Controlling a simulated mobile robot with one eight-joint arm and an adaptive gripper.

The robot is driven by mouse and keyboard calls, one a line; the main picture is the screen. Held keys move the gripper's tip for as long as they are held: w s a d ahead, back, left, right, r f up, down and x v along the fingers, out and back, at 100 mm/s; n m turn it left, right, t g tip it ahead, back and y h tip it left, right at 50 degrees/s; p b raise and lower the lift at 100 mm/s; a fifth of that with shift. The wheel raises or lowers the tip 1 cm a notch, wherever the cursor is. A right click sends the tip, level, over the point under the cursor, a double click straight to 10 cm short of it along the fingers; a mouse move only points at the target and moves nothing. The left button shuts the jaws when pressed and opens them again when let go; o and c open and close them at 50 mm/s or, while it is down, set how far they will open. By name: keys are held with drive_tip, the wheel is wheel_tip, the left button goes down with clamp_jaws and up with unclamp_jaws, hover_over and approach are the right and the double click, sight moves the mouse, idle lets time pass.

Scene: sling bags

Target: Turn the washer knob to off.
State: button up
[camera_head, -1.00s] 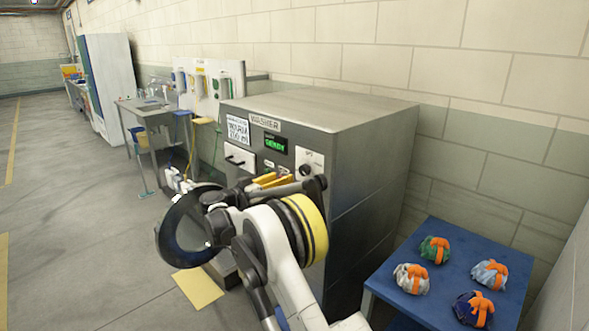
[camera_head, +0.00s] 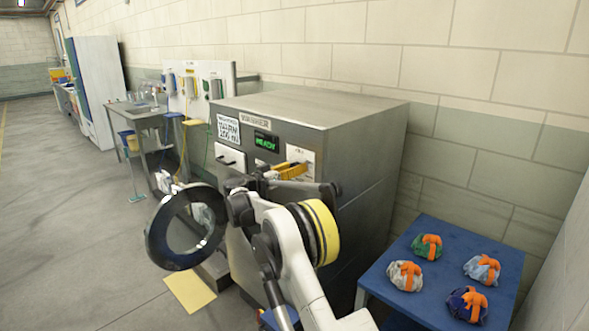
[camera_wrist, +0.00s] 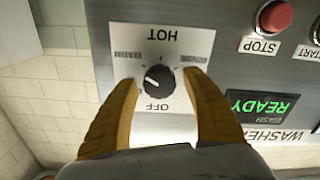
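The washer (camera_head: 310,110) is a grey metal cabinet with a lit green READY display (camera_head: 266,141), which also shows in the wrist view (camera_wrist: 262,105). The black knob (camera_wrist: 160,79) sits on a white plate (camera_wrist: 170,42) with HOT, OFF and other labels, all upside down in the wrist view. Its white mark appears to point left, toward neither HOT nor OFF. My gripper (camera_wrist: 160,76) is open, with its yellow fingers on either side of the knob and visible gaps between. In the head view my gripper (camera_head: 292,170) is at the white plate and hides the knob.
A red STOP button (camera_wrist: 265,14) and a START button (camera_wrist: 316,30) are beside the knob plate. A blue table (camera_head: 412,290) with several tied bundles (camera_head: 427,246) stands right of the washer. A yellow mat (camera_head: 190,291) lies on the floor.

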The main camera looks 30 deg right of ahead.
drive_tip(key=c, duration=1)
drive_tip(key=shift+n, duration=0.3)
drive_tip(key=n, duration=0.4)
drive_tip(key=shift+n, duration=0.3)
drive_tip(key=n, duration=0.4)
drive_tip(key=shift+w+n+p, duration=0.15)
drive_tip(key=shift+n+p, duration=0.15)
drive_tip(key=n, duration=0.3)
drive_tip(key=shift+f+n, duration=0.1)
drive_tip(key=shift+n, duration=0.2)
drive_tip(key=n, duration=0.3)
drive_tip(key=shift+f+n, duration=0.1)
drive_tip(key=shift+n, duration=0.3)
drive_tip(key=n, duration=0.6)
drive_tip(key=shift+f+n, duration=0.1)
drive_tip(key=shift+n, duration=0.3)
